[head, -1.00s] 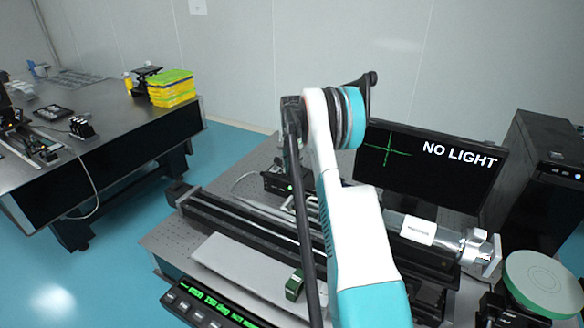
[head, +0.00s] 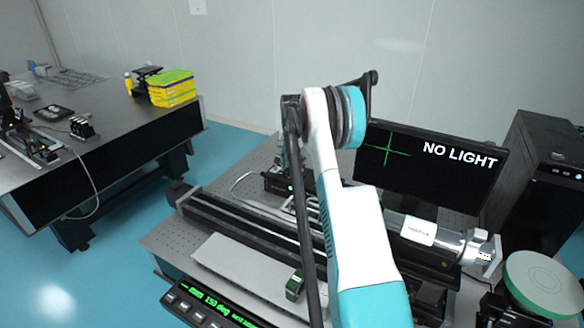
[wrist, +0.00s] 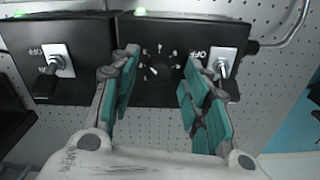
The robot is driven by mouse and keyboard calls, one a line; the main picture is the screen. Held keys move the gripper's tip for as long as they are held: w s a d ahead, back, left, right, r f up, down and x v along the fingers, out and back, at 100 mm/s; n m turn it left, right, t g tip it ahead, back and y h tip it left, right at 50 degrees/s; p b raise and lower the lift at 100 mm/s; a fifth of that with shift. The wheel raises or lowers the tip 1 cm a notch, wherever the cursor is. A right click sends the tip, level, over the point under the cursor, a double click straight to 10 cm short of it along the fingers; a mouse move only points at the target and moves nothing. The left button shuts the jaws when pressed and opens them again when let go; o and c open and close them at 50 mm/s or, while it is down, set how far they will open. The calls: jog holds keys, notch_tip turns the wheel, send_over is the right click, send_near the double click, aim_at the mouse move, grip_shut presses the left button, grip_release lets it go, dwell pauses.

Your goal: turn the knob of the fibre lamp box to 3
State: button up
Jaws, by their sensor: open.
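The fibre lamp box (wrist: 140,88) is a black box in the wrist view, with a green light on its top edge. Its dark knob (wrist: 159,62) sits in a ring of white marks; the numbers and pointer are too small to read. A toggle switch (wrist: 224,66) marked OFF is to its right. My gripper (wrist: 161,57) is open and empty, its teal-padded fingers on either side of the knob, apart from it in the picture. In the head view my arm hides the gripper and knob; a small black box with a green light (head: 277,183) shows beside it.
A second black box with a switch (wrist: 57,64) stands directly left of the lamp box. A cable (wrist: 290,30) runs off to the right. In the head view, a monitor (head: 420,180) reads NO LIGHT, and a long black rail (head: 240,220) lies in front.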

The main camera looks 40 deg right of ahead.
aim_at(292, 169)
notch_tip(292, 169, up, 12)
jog(key=shift+f, duration=0.25)
dwell(0.6)
